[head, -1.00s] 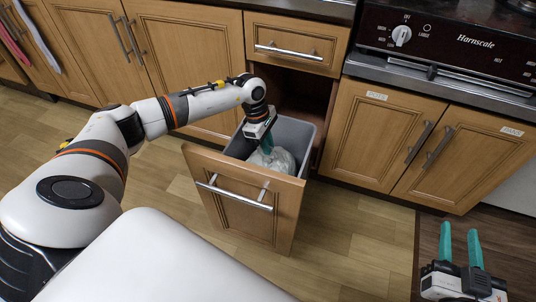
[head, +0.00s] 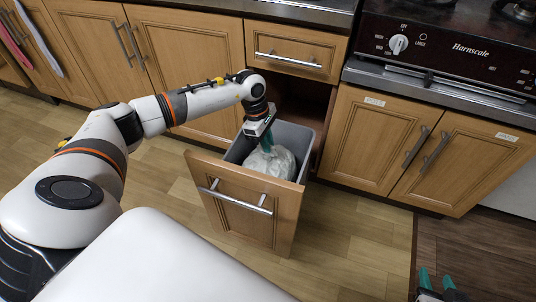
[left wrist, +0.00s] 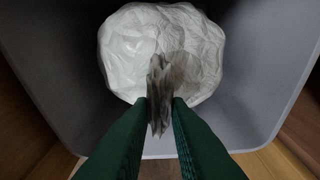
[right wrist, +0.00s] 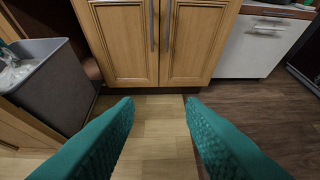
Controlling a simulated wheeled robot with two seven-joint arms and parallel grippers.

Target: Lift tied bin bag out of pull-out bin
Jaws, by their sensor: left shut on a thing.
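The whitish, translucent bin bag (head: 272,165) bulges inside the grey bin (head: 292,135) of the pull-out drawer, its top near rim height. My left gripper (head: 267,145) is above it, pointing down. In the left wrist view, the left gripper (left wrist: 161,108) is shut on the bag's gathered neck, with the round bag (left wrist: 125,55) beyond the fingertips. The bag's underside is hidden. My right gripper (head: 436,280) is only partly in the head view, at the bottom right. In the right wrist view it is open and empty (right wrist: 159,102), pointing at cupboard doors.
The drawer front (head: 235,205) with its bar handle stands out from the cabinet, before the bin. A closed upper drawer (head: 295,45) is above the opening, and a hob (head: 450,60) is to the right. The wooden floor (head: 350,240) right of the drawer is clear.

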